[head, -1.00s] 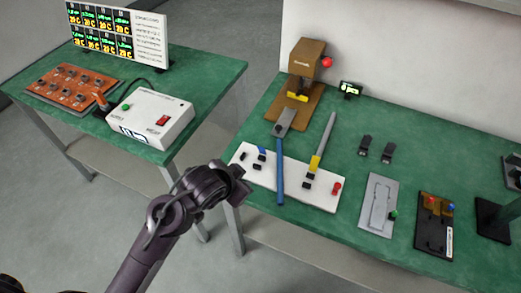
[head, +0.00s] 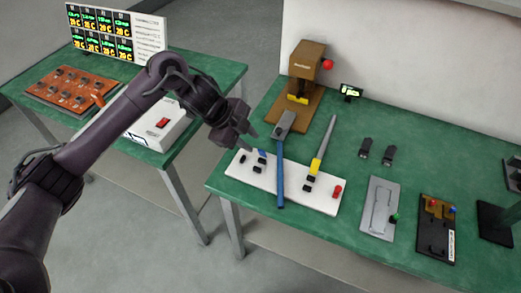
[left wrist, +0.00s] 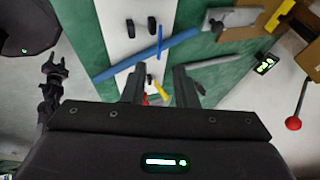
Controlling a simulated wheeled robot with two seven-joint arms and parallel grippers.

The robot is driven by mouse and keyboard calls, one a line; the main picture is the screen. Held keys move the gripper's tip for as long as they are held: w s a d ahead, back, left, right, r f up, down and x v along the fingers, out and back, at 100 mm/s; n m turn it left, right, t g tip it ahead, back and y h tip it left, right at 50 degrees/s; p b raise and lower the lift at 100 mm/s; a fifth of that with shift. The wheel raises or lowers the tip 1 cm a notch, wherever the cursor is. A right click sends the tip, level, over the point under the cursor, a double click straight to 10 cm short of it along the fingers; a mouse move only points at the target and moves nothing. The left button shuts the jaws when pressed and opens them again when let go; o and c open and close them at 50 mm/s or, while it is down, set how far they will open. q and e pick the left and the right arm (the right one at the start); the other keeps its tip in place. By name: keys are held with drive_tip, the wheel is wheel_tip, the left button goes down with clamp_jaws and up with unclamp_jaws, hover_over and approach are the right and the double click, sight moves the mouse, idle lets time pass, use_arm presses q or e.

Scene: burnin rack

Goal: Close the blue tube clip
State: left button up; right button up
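A white board (head: 238,172) lies at the bench's left front and carries small black clips. A small blue strip (head: 262,152) sits by a black clip (head: 261,161) at its left part; the strip also shows in the left wrist view (left wrist: 160,40). A long blue tube (head: 280,180) with a grey head lies across the board. My left gripper (head: 248,140) hangs above the board's left back edge. In the left wrist view its fingers (left wrist: 160,82) are apart with nothing gripped. What looks like my right gripper (left wrist: 54,68) shows at the left; its opening is unclear.
A grey rod with a yellow end (head: 317,162) lies on the board near a red knob (head: 337,191). A brown press (head: 305,70) stands behind. A grey plate (head: 378,205) and a dark fixture (head: 436,225) are to the right. A floor gap separates the left table.

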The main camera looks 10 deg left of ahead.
sight(259, 150)
use_arm(q)
drive_tip(key=x, duration=0.7)
drive_tip(key=shift+a+f+p, duration=0.15)
drive_tip(key=shift+f+p, duration=0.1)
drive_tip(key=shift+p, duration=0.15)
clamp_jaws()
